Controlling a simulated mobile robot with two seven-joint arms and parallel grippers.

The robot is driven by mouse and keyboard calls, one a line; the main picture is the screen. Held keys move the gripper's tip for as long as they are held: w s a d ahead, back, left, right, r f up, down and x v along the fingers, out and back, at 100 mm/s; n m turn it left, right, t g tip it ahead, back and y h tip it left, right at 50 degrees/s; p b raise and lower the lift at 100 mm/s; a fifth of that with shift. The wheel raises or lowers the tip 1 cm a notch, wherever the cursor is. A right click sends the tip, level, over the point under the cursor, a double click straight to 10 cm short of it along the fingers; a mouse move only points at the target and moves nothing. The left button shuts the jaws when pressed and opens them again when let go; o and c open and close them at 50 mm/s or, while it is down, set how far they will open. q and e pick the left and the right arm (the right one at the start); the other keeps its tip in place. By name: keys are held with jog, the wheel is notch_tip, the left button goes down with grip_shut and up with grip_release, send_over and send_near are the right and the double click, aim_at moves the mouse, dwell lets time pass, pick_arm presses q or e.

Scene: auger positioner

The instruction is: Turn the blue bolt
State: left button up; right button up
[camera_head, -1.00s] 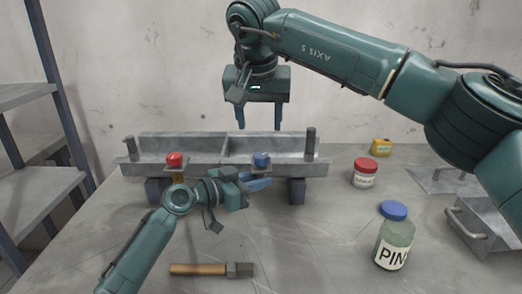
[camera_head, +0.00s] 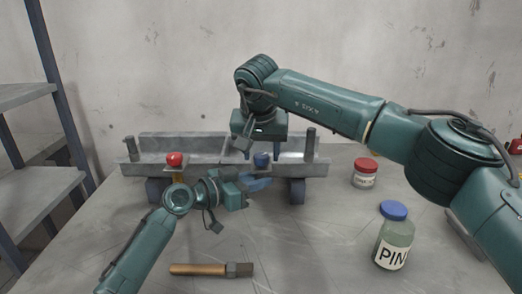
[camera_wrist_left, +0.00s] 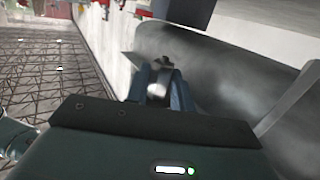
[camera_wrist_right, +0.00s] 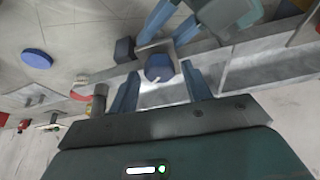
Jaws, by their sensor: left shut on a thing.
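The blue bolt (camera_head: 262,160) stands at the front edge of the grey metal trough (camera_head: 210,169), right of a red-headed bolt (camera_head: 174,159). My right gripper (camera_head: 262,146) is above the blue bolt, pointing down. In the right wrist view its open fingers (camera_wrist_right: 160,90) lie either side of the blue bolt (camera_wrist_right: 158,68), with gaps visible. My left gripper (camera_head: 262,184) is in front of the trough, just below the blue bolt. It is shut on a small part there, blurred between its fingers in the left wrist view (camera_wrist_left: 160,85); I cannot tell exactly what.
A blue-lidded jar (camera_head: 394,238) and a red-lidded jar (camera_head: 365,173) stand to the right. A shelf (camera_head: 42,175) is at far left. Upright posts stand at the trough's ends.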

jog(key=c, duration=0.8)
jog(key=shift+c, duration=0.2)
jog(key=shift+a+m, duration=0.1)
jog(key=shift+m, duration=0.3)
jog(key=m+h, duration=0.1)
jog(key=m, duration=0.1)
jog(key=m+h, duration=0.1)
jog(key=m, duration=0.1)
jog(key=shift+a+m+g, duration=0.1)
jog(key=shift+m+g, duration=0.2)
jog(key=shift+w+m+g+h, duration=0.15)
jog(key=shift+m+g+h, duration=0.35)
jog(key=shift+m, duration=1.2)
jog(key=o, duration=1)
jog(key=shift+c, duration=0.2)
